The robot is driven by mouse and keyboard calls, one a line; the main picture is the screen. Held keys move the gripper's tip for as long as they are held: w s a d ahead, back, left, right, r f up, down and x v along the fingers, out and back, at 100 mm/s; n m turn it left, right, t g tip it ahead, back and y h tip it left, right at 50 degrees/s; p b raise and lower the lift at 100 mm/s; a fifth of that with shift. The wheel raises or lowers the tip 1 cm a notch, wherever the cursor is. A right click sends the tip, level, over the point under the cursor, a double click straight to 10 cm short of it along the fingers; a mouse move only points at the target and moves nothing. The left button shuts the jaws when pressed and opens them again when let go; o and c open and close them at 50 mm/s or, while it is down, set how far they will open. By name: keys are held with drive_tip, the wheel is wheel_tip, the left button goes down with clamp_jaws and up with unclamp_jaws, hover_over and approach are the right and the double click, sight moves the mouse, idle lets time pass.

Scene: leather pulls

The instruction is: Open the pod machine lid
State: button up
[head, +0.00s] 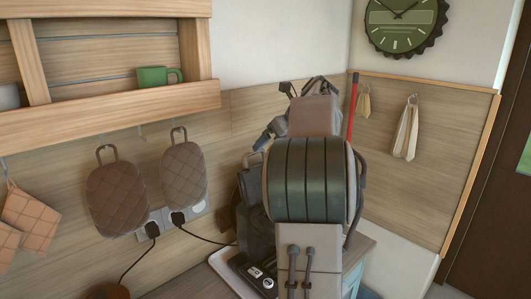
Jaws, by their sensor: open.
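A dark appliance, which looks like the pod machine (252,192), stands on the counter left of centre. My own arm, with a dark green ribbed section, covers its right side and much of its front. I cannot make out its lid or whether the lid is up or down. My gripper cannot be made out; the arm links hide the area beyond them.
A pale tray (224,268) lies on the counter, with a black item bearing white marks (258,275) near it. Quilted pads (117,199) hang left above wall sockets (160,222) with black cords. A shelf (110,115) holds a green mug (153,77). Cloths (405,132) hang right.

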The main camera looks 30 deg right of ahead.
drive_tip(key=v, duration=0.5)
